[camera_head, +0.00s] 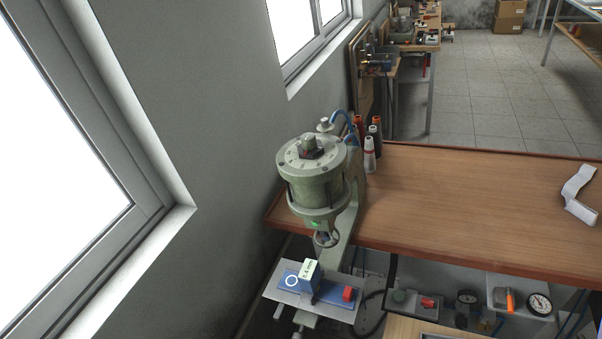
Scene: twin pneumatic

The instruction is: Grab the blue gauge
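A blue gauge-like piece (292,279) with a white ring mark sits on the light grey plate (333,311) under a green pneumatic press (312,182). A pale upright block (309,270) with a small "mm" label stands against it, and a red block (348,294) is at its right end. I cannot tell whether these are separate parts. My gripper is not in the picture.
A wooden workbench (450,205) stretches right of the press, mostly clear, with several bottles (370,153) at its left and a white strip (580,195) at its right. Round dials (539,304) sit below. A grey wall with windows closes the left.

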